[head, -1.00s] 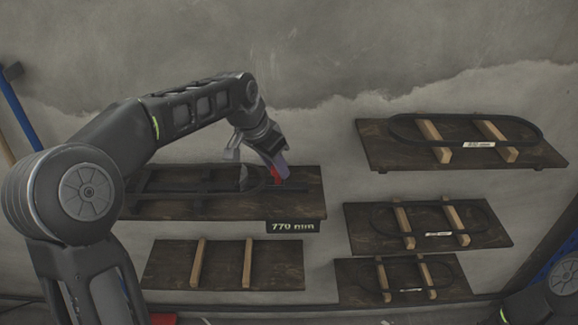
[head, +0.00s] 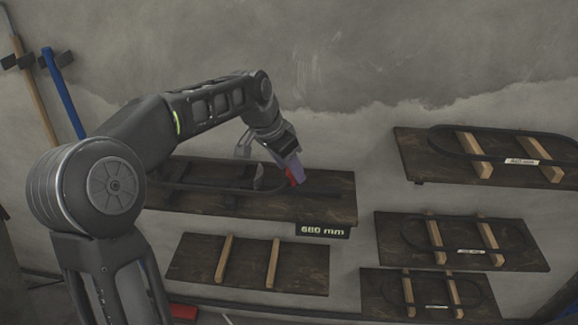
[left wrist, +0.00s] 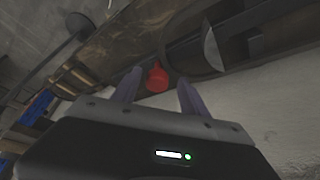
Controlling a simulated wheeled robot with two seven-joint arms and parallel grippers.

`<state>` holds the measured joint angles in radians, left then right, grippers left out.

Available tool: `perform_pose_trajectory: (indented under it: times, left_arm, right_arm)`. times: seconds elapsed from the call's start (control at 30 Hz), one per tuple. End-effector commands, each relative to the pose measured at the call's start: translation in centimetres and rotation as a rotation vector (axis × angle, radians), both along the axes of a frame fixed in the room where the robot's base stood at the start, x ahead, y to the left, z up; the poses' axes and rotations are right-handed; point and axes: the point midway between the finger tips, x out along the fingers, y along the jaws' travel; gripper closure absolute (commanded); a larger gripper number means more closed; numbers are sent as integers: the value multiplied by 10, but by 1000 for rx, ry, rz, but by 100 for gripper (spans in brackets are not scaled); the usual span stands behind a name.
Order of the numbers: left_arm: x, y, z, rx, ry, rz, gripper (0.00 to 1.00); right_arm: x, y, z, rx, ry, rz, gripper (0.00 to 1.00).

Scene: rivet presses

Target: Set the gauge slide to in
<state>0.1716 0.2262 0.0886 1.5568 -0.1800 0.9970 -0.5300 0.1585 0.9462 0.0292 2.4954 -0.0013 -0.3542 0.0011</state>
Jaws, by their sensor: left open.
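The gauge is a dark wooden board (head: 335,210) on the wall with a black metal loop frame (head: 195,187) on it. Its sign (head: 323,230) reads 680 mm. A red knob (head: 296,173) on the slide shows near the right end of the frame, and in the left wrist view (left wrist: 157,77). My left gripper (head: 291,168) is at the knob. In the left wrist view its open fingers (left wrist: 160,81) stand either side of the knob; whether they touch it I cannot tell. My right gripper is not in view.
Three boards with wooden slats and black loops hang at the right: upper (head: 410,160), middle (head: 390,245), lower (head: 372,290). A board with two slats (head: 250,265) and no loop hangs below the gauge. Long-handled tools (head: 62,95) hang at the far left.

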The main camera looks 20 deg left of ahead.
Motion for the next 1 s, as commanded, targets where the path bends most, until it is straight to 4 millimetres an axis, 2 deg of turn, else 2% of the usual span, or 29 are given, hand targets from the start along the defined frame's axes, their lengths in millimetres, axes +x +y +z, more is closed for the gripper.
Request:
perform_pose_trajectory:
  times: [0.23, 0.63, 1.0]
  left_arm:
    - [-4, 2, 12, 0, -2, 0, 48]
    - [-24, 12, 66, 0, -2, 0, 48]
    - [-27, 13, 72, 0, 1, 0, 48]
  right_arm:
    - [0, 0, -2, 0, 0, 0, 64]
    - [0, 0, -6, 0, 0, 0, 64]
    - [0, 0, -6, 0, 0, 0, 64]
